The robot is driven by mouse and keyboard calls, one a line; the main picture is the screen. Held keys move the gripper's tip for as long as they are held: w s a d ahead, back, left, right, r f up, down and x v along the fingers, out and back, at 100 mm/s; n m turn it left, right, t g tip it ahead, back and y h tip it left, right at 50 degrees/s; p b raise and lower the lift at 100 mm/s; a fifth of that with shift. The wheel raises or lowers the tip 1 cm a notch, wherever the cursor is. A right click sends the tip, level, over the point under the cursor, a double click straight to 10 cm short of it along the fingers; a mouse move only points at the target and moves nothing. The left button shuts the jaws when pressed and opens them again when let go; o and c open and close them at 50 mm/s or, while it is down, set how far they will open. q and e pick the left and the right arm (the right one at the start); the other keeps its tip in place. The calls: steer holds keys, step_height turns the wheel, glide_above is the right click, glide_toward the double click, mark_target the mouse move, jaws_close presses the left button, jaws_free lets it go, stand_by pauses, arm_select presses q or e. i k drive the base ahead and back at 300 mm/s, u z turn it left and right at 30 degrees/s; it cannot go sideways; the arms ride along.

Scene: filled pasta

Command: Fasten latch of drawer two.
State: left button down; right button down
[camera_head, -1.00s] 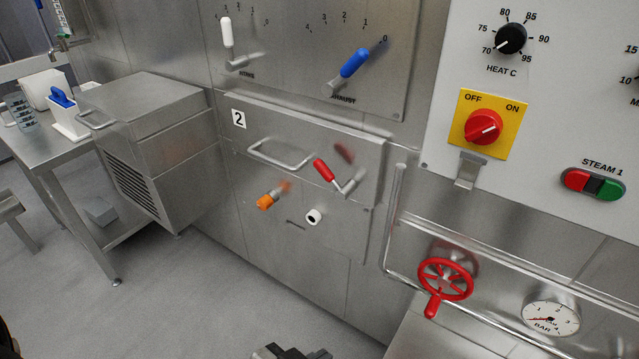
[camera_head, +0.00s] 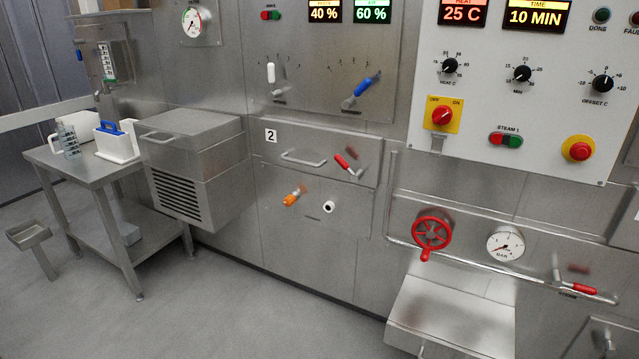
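Drawer two (camera_head: 318,145) is a steel drawer front in the middle of the view, marked with a "2" label (camera_head: 271,136). It has a wide bar handle (camera_head: 303,158) and looks flush with the wall. The latch, a red-handled lever (camera_head: 345,163), is at the drawer's right end. Its red grip points up and to the left from a metal pivot near the lower right. I cannot tell whether it engages anything. Neither of my grippers is in view.
A blue-handled lever (camera_head: 366,86) is above. A red handwheel (camera_head: 431,233) and steel ledge (camera_head: 455,315) stand to the right. A steel box (camera_head: 195,180) and table (camera_head: 85,168) are left. Floor in front is clear.

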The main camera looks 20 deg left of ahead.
mark_target(357, 174)
steer(key=u, duration=0.3)
steer(key=i, duration=0.35)
steer(key=u, duration=0.8)
steer(key=i, duration=1)
steer(key=z, duration=0.6)
steer(key=i, duration=0.65)
steer(key=z, duration=0.7)
